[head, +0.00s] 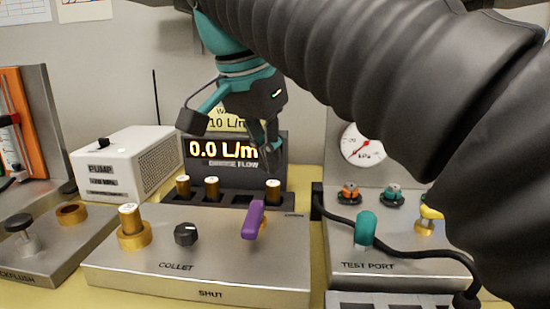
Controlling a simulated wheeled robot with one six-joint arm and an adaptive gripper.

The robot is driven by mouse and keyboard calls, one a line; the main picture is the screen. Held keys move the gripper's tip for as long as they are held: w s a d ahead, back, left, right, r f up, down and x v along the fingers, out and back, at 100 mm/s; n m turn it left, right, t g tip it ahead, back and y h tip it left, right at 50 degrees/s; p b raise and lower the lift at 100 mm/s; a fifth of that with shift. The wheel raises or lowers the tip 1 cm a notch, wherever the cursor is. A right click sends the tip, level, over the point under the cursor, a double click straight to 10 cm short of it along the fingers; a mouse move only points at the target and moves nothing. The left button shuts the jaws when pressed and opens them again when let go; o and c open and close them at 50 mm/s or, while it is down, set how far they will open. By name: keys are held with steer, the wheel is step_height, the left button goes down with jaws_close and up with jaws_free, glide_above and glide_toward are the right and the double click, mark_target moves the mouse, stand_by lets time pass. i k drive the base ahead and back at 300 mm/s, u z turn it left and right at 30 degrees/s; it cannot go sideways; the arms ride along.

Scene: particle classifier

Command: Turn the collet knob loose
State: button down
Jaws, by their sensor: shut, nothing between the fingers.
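A black knob (186,234) with a pale pointer mark stands on the grey panel (215,262) marked COLLET in the head view. To its left, a brass cylinder (130,218) stands upright in a wider gold ring (134,239). A purple lever (254,219) sits on the right part of the same panel. My gripper (265,142) is shut and empty. It appears above and behind the panel, in front of the flow display, apart from the knob. Its fingertips are small and dark against the display.
The flow display (222,151) reads 0.0. Brass cylinders (211,187) stand in a dark rack. At right, the test port panel (400,262) carries a black hose (400,253) and teal handle (365,228).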

mark_target(186, 235)
steer(key=k, duration=1)
